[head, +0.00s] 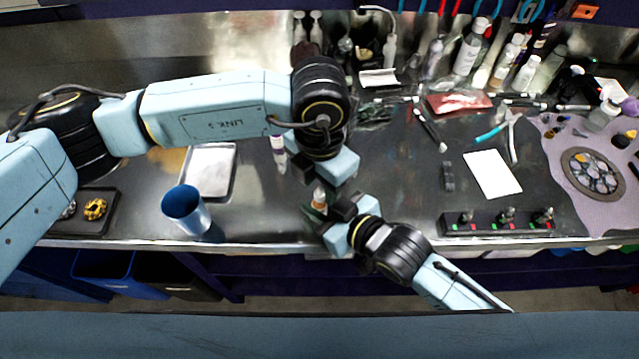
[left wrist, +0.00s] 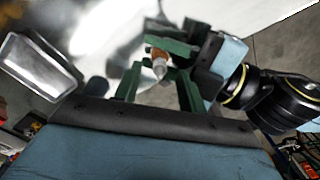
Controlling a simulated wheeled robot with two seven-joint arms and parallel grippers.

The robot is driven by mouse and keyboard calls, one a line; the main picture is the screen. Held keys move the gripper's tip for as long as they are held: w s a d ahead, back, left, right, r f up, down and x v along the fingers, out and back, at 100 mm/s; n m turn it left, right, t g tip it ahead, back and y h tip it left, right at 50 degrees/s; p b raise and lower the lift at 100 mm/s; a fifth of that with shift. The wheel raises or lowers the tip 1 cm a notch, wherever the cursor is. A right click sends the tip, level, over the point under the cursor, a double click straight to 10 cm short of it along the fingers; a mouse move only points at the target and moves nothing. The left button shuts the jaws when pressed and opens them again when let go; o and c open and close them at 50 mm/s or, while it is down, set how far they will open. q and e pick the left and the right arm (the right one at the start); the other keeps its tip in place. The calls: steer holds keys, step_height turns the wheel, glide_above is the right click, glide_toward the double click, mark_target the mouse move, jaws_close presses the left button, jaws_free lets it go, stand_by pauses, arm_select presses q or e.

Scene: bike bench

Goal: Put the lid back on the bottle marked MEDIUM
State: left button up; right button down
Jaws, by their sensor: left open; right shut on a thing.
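A small bottle (head: 319,196) with an orange band and a pale pointed tip is held by my right gripper (head: 322,208), which is shut on it above the front of the bench. The left wrist view shows the same bottle (left wrist: 159,64) between the green fingers. My left gripper (head: 320,178) is open just above and around the bottle's tip; I cannot tell whether it touches. A second slim white bottle (head: 279,155) with a purple band stands on the bench left of the grippers. I cannot read any marking, and I cannot make out a separate lid.
A blue cup (head: 184,209) and a metal tray (head: 211,171) are to the left. A black holder with several pegs (head: 497,221) and a white card (head: 492,173) are to the right.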

arm_select(q)
step_height(320, 180, up, 11)
steer(key=shift+f, duration=0.2)
arm_select(e)
steer(key=c, duration=1.1)
jaws_free()
arm_select(q)
steer(key=shift+r, duration=0.2)
arm_select(e)
steer(key=v, duration=1.3)
steer(key=shift+s+d+r, duration=0.1)
steer(key=shift+s+d, duration=0.05)
